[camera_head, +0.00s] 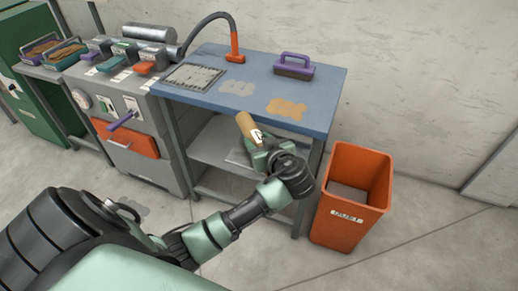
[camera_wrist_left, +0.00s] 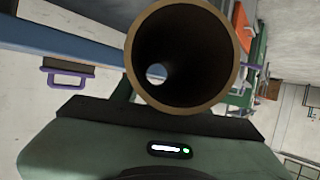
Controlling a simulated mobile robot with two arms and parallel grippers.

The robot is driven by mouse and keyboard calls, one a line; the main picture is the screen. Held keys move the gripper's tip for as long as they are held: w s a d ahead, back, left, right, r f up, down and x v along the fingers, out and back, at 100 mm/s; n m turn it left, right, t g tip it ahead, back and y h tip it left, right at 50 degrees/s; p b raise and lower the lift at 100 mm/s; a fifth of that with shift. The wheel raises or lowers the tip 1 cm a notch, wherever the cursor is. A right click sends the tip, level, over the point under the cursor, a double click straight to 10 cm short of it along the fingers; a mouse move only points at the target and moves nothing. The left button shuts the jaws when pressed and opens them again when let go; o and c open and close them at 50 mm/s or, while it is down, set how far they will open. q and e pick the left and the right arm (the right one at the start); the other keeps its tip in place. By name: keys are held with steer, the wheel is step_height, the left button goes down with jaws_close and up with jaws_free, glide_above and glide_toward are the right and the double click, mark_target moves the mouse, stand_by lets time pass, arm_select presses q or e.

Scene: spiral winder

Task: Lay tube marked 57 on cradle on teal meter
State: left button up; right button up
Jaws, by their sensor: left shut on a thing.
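My left gripper (camera_head: 257,147) is shut on a brown cardboard tube (camera_head: 247,127), held in front of the blue-topped bench. The tube tilts up and left from the jaws. A white label with a dark mark shows on it, but its number is too small to read. In the left wrist view, the tube's open end (camera_wrist_left: 130,62) faces the camera above the green gripper body (camera_wrist_left: 165,150). On the grey machine at the left, a small teal unit (camera_head: 124,47) stands between purple and orange ones; whether it has a cradle is unclear. My right gripper is out of view.
The blue bench (camera_head: 330,90) carries a grate (camera_head: 194,77), an orange-based hose (camera_head: 235,50) and a purple-handled block (camera_head: 294,66). An orange bin (camera_head: 352,200) stands right of my left gripper. A purple lever (camera_head: 121,121) juts from the machine front.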

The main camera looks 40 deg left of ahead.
arm_select(q)
steer(key=shift+f, duration=1.65)
steer(key=shift+f, duration=0.15)
steer(key=o, duration=1.4)
